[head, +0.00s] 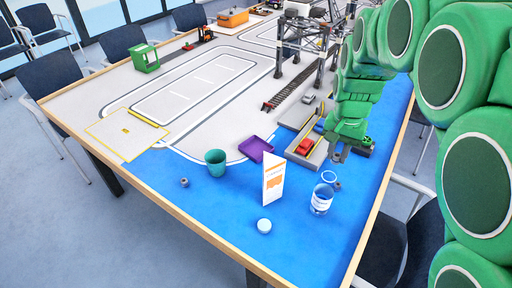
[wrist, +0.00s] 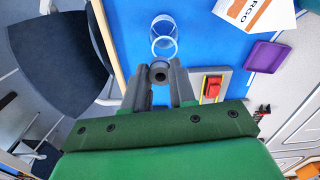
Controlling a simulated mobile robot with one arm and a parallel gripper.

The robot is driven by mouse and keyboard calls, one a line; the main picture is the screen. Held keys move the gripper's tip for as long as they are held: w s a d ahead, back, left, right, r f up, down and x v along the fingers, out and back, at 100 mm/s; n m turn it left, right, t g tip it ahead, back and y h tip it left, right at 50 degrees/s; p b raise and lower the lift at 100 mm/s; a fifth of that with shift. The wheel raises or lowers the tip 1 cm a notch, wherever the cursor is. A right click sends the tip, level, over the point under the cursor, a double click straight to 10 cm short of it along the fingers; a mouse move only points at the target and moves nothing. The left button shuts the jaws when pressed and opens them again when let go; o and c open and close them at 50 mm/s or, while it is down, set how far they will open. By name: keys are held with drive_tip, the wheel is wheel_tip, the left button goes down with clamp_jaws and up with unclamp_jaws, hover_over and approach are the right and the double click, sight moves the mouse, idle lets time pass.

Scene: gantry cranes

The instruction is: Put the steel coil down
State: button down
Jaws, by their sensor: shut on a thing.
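The steel coil (wrist: 160,73) is a small dark grey ring with a hole, seen end-on in the wrist view. My gripper (wrist: 160,84) is shut on it, with a dark finger on either side. In the head view my gripper (head: 352,154) is at the right side of the table, over the blue area beside the grey crane dock. The held coil is hard to make out there. A small grey round thing (head: 337,185) shows by the clear jar; I cannot tell whether it is the held coil. Another small grey coil-like piece (head: 184,182) lies at the left on the blue.
A white cargo card (head: 273,178), a white round piece (head: 264,226), a green cup (head: 216,162) and a purple tray (head: 255,149) are farther left. A red block (head: 305,146) sits in the dock.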

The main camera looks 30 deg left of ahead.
drive_tip(key=w+a+f+n, duration=0.1)
drive_tip(key=w+a+n, duration=0.1)
drive_tip(key=a, duration=2.4)
hover_over(251, 151)
drive_tip(key=shift+s+d+f, duration=0.1)
drive_tip(key=shift+d+f, duration=0.05)
drive_tip(key=shift+f, duration=4.95)
drive_tip(key=shift+s+d+f, duration=0.1)
drive_tip(key=shift+f, duration=5)
drive_tip(key=shift+w+a+f, duration=0.2)
drive_tip(key=shift+w+f, duration=0.05)
drive_tip(key=shift+f, duration=0.05)
drive_tip(key=shift+f, duration=1.55)
